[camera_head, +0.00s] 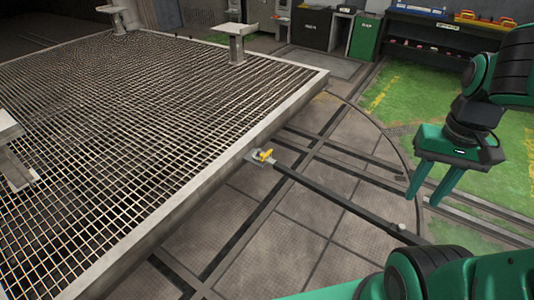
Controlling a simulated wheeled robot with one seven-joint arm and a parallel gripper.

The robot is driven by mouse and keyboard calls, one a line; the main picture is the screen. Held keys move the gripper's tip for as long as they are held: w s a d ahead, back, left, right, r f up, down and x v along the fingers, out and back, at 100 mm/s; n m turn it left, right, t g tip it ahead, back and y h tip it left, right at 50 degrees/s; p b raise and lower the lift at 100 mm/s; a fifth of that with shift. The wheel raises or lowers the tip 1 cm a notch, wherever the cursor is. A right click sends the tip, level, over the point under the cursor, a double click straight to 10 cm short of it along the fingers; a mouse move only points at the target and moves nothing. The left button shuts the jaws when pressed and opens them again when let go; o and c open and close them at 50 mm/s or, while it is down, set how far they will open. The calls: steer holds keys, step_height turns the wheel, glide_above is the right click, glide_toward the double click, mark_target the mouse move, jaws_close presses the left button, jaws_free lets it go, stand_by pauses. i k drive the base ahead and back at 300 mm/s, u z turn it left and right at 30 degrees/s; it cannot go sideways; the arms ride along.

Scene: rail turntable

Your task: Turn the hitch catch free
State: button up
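A small yellow hitch catch (266,155) sits on a grey metal hitch plate (253,158) at the edge of the large mesh-topped platform (150,100). A dark bar (335,197) runs from the hitch toward the lower right. My gripper (423,197) is green, points downward at the right of the view, and its two fingers are apart with nothing between them. It is well to the right of the catch and not touching it. The catch's exact turn angle is too small to tell.
Grey posts stand on the platform, one at its far side (236,45) and one at the left edge (12,150). Dark rails cross the tiled floor (290,235). A green floor area (400,95) and bins, such as a green one (364,38), lie behind.

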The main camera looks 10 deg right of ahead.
mark_target(263, 156)
steer(key=u, duration=0.5)
steer(key=i, duration=1.9)
steer(key=z, duration=0.25)
